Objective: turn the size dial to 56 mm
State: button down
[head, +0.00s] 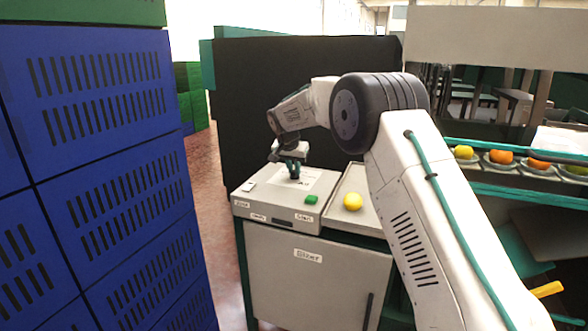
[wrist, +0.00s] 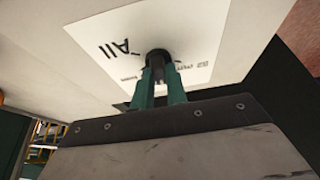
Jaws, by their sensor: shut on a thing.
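The size dial is a dark round knob (wrist: 158,56) on a white printed plate (wrist: 200,35) in the wrist view. My gripper (wrist: 159,76) has its green fingers closed around the knob from above. In the head view my gripper (head: 291,170) points down onto the white plate (head: 318,181) on top of the sizer cabinet (head: 270,204). The knob is hidden there by the fingers. The print on the plate is partly covered and upside down in the wrist view. I cannot read which size the dial points at.
A green button (head: 311,199) and a small dark display (head: 284,222) are on the cabinet's front part. A yellow fruit (head: 352,201) lies on the tray (head: 367,219) to the right. Blue crates (head: 110,110) stack at left. Several fruits sit in cups at far right.

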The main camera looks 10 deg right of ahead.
aim_at(290, 182)
dwell(0.3)
jog(key=c, duration=1.4)
grip_release()
jog(key=v, duration=0.8)
